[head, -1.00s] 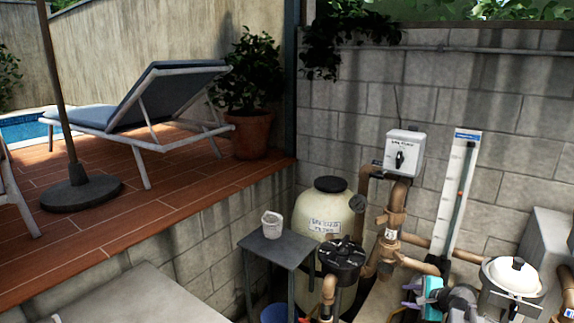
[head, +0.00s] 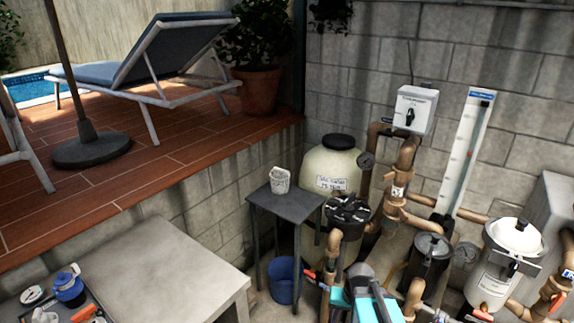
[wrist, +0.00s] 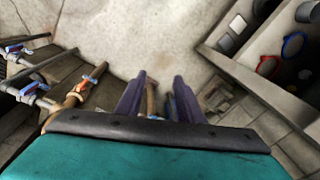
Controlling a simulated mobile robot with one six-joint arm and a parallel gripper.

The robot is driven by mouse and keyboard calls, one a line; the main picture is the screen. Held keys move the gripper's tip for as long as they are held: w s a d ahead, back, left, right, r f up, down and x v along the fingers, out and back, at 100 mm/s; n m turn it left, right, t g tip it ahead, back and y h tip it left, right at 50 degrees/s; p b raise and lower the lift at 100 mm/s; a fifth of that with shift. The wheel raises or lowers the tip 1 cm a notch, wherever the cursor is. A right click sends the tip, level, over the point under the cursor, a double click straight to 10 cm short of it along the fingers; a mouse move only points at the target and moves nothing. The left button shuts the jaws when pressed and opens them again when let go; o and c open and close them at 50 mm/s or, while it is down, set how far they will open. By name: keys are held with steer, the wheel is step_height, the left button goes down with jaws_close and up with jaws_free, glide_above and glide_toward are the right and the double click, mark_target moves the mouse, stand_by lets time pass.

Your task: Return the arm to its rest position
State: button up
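My gripper (wrist: 158,95) shows in the wrist view with its two dark purple fingers apart and nothing between them. Pipework and floor show behind the gap. The teal body of my arm (head: 372,306) shows at the bottom of the head view, in front of the pump pipes. I cannot make out the fingers in the head view.
A small dark table (head: 288,204) holds a whitish cup (head: 280,180); a blue bucket (head: 284,279) stands below. Filter tank (head: 330,165), brown pipes (head: 404,165) and white-lidded pump housing (head: 512,240) crowd the right.

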steer(key=s+a+f+n+g+b, duration=0.1)
steer(key=s+f+g+b, duration=0.5)
steer(key=s+f+b, duration=0.7)
steer(key=s+f+n, duration=0.1)
steer(key=s+f, duration=1.4)
steer(key=f, duration=0.3)
steer(key=shift+s+a+f+g+h, duration=0.2)
steer(key=shift+s+f+g+h, duration=0.1)
steer(key=shift+s+f+h, duration=0.1)
steer(key=shift+r, duration=0.1)
